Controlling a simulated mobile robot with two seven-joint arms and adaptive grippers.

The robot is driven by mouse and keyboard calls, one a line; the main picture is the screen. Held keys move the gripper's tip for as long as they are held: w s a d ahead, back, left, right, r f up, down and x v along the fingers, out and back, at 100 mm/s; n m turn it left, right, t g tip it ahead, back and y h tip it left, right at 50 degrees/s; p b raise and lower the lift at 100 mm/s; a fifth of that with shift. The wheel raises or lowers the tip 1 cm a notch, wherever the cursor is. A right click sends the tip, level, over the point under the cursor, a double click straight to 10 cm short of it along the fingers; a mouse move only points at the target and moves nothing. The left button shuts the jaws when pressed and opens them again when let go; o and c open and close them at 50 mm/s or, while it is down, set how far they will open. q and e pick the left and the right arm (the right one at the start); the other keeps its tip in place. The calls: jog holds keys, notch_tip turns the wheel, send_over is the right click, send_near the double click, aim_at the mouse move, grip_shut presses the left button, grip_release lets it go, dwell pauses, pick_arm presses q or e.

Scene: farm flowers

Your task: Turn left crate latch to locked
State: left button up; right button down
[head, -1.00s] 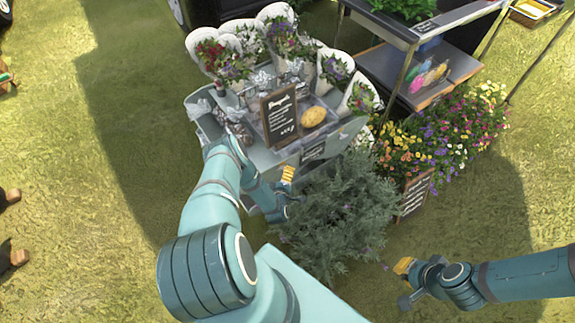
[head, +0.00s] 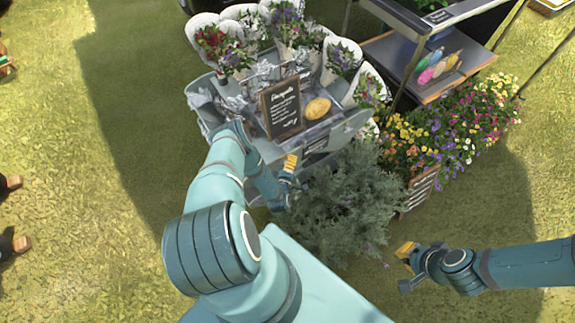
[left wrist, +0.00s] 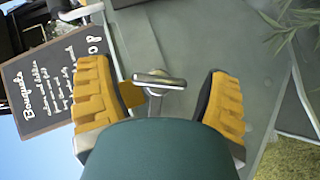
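The latch is a small metal T-shaped handle (left wrist: 158,80) on a grey-green panel (left wrist: 205,50), in the left wrist view. Its bar lies roughly crosswise in the picture. A small orange piece (left wrist: 131,94) sits just left of its stem. My left gripper (left wrist: 158,108) is open, with one yellow finger on each side of the handle and neither touching it. In the head view my left gripper (head: 288,172) is at the front of the flower stand, and the latch cannot be made out. My right gripper (head: 404,268) is open and empty over the grass.
A chalkboard sign (head: 281,108) stands on the flower stand (head: 345,128) and shows in the left wrist view (left wrist: 52,82). A leafy grey-green bush (head: 345,205) is right of my left gripper. Colourful flowers (head: 445,130) and a shelf stand (head: 425,70) are farther right.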

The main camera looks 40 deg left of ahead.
pick_arm(q)
jog(key=c, duration=0.9)
jog(key=shift+r, duration=0.1)
jog(key=shift+w+m+g+p, duration=0.1)
jog(key=shift+m+g+p, duration=0.5)
jog(key=shift+g+p, duration=0.25)
jog(key=shift+m+g+p, duration=0.3)
jog(key=shift+m+g, duration=0.4)
jog(key=shift+g, duration=0.45)
jog(key=shift+w+m+g, duration=0.1)
jog(key=shift+m+g, duration=0.3)
jog(key=shift+g, duration=0.3)
jog(key=shift+m+g, duration=0.3)
jog(key=shift+g, duration=0.3)
jog(key=shift+o, duration=0.2)
jog(key=shift+m+g+y+b, duration=0.5)
jog(key=shift+m+g+b, duration=0.3)
jog(key=shift+g+b, duration=0.45)
jog(key=shift+g, duration=0.25)
